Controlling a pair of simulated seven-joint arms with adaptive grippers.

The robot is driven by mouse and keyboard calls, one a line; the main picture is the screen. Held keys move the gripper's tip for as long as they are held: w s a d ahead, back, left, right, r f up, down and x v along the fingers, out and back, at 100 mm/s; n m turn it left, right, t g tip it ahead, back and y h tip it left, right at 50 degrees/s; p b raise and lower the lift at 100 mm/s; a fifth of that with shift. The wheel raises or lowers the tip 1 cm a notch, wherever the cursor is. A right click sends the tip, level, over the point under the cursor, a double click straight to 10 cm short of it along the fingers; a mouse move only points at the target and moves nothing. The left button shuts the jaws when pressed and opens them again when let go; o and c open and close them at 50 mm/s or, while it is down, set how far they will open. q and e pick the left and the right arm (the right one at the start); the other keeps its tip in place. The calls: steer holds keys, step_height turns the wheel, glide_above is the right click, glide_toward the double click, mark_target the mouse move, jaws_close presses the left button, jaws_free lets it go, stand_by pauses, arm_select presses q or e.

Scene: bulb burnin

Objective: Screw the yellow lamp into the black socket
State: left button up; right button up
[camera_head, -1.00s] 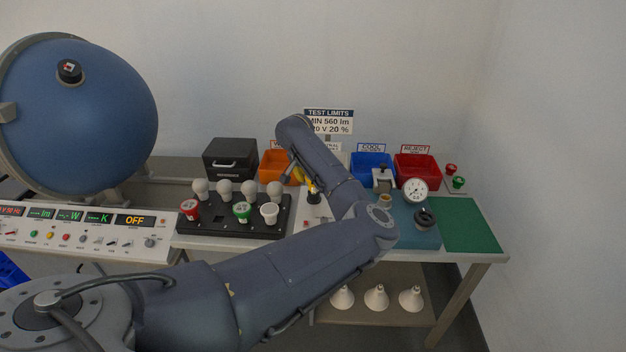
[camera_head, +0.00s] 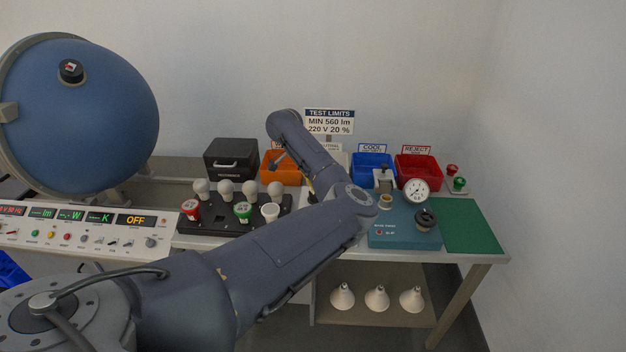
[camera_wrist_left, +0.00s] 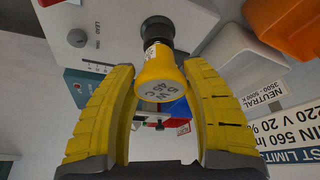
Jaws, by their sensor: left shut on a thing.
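The yellow lamp (camera_wrist_left: 160,78) is between the two yellow fingers of my left gripper (camera_wrist_left: 162,70) in the left wrist view, and the gripper is shut on it. Its rounded, printed end faces the camera. The black socket (camera_wrist_left: 157,27) is directly beyond the lamp's far end and in line with it. How deep the lamp's base sits in the socket cannot be told. In the head view my left forearm hides nearly all of the gripper, lamp and socket. My right gripper is not in view.
A black rack (camera_head: 215,230) with white, red and green lamps stands left of my arm. A teal tester (camera_head: 400,235) with a gauge (camera_head: 415,190) stands to the right. Orange (camera_head: 275,177), blue (camera_head: 368,165) and red (camera_head: 420,170) bins line the back. The green mat (camera_head: 470,228) is clear.

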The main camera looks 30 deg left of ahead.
arm_select(q)
steer(key=m, duration=0.2)
steer(key=m+g+h, duration=0.1)
steer(key=m, duration=0.1)
steer(key=shift+w+d, duration=0.1)
steer(key=shift+w, duration=0.1)
steer(key=m+g+h, duration=0.1)
steer(key=m, duration=0.2)
steer(key=shift+w+m, duration=0.1)
steer(key=shift+m, duration=0.2)
steer(key=m+g, duration=0.2)
steer(key=m, duration=0.2)
steer(key=shift+m, duration=0.3)
steer(key=shift+c, duration=0.2)
steer(key=m, duration=0.1)
steer(key=m+g, duration=0.1)
steer(key=m, duration=0.2)
steer(key=shift+w+a+r, duration=0.1)
steer(key=shift+w+a, duration=0.05)
steer(key=shift+a, duration=0.15)
steer(key=o, duration=1.1)
steer(key=shift+g, duration=0.3)
steer(key=shift+c, duration=0.2)
